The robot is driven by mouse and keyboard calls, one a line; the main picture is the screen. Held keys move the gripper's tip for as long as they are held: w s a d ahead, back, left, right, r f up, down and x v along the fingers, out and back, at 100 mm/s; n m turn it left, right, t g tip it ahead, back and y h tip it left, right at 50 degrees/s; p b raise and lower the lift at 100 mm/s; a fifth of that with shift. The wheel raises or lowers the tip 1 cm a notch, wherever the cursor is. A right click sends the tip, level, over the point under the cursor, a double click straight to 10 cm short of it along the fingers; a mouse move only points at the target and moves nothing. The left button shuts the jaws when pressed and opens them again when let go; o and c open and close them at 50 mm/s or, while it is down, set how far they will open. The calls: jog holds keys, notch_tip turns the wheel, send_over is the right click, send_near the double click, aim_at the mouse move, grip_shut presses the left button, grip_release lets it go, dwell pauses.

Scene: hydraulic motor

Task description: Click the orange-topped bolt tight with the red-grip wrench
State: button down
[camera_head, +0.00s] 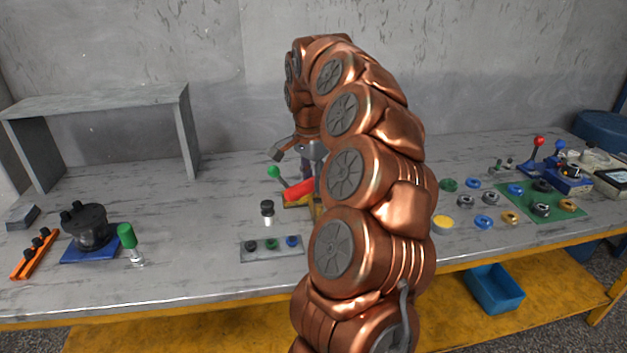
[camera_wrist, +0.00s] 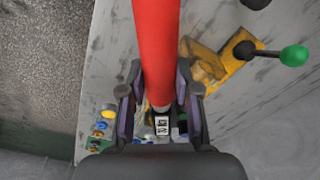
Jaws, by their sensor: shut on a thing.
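The red-grip wrench (camera_wrist: 155,45) runs from the top of the wrist view down between the fingers of my gripper (camera_wrist: 160,103), which is shut on its red handle. In the head view the red grip (camera_head: 299,190) shows just left of my arm, above a yellow fixture (camera_head: 290,205). My gripper (camera_head: 304,160) is partly hidden there by the arm. The wrench's working end is out of sight. I cannot make out the orange-topped bolt in either view. The yellow fixture also shows in the wrist view (camera_wrist: 205,65), right of the grip.
A green-knobbed lever (camera_head: 273,172) stands by the fixture. A black-topped bolt (camera_head: 267,208), a grey tray (camera_head: 272,247), a green-topped bolt (camera_head: 128,240) and a black motor (camera_head: 88,228) are left. A green mat (camera_head: 535,213) with parts lies right. A grey shelf (camera_head: 100,100) stands behind.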

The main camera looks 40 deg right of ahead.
jog(key=shift+w+f, duration=0.3)
jog(key=shift+f, duration=0.05)
jog(key=shift+w+m+b, duration=0.1)
jog(key=shift+m+b, duration=0.2)
jog(key=shift+b, duration=0.05)
jog(key=shift+w+d+r+m+b, duration=0.15)
jog(key=shift+w+m+b, duration=0.2)
jog(key=shift+w, duration=0.3)
jog(key=shift+w+d+f+m+b, duration=0.1)
jog(key=shift+w+m+b, duration=0.2)
jog(key=shift+w, duration=0.3)
jog(key=shift+w, duration=0.1)
jog(key=shift+w+m, duration=0.15)
jog(key=shift+m, duration=0.1)
jog(key=shift+w+d+m, duration=0.25)
jog(key=shift+w+m, duration=0.05)
jog(key=shift+w, duration=0.15)
jog(key=shift+w+d, duration=0.1)
jog(key=shift+w, duration=0.2)
jog(key=shift+w+d+r+m+b, duration=0.1)
jog(key=shift+w+d+m+b, duration=0.2)
jog(key=shift+w+m, duration=0.45)
